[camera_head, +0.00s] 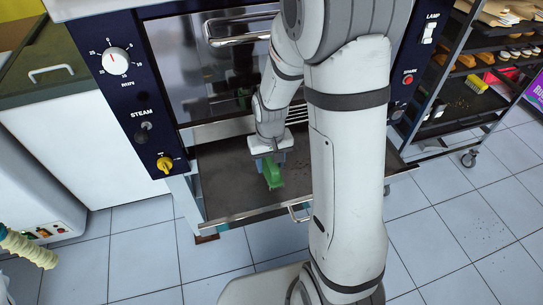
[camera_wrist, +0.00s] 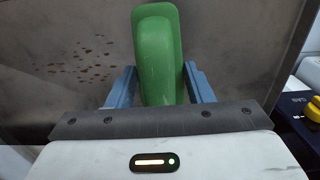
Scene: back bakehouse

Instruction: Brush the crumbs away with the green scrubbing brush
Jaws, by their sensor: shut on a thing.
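The green scrubbing brush (camera_head: 273,175) is held by my gripper (camera_head: 270,157) over the pulled-out dark tray (camera_head: 220,190) of the oven. In the wrist view the brush (camera_wrist: 158,50) sits between my two blue fingers (camera_wrist: 158,85), which are shut on it. Its bristles are hidden, so I cannot tell whether they touch the tray. Brown crumbs (camera_wrist: 82,62) lie scattered on the tray surface, left of the brush in the wrist view. In the head view my arm covers part of the tray, and the crumbs there are hard to make out.
The oven front (camera_head: 200,60) stands behind the tray, with a yellow knob (camera_head: 165,164) at its left. The tray's front handle (camera_head: 299,212) juts out over the tiled floor. A wheeled rack (camera_head: 468,85) with baked goods stands at right. White cabinets (camera_head: 70,130) stand at left.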

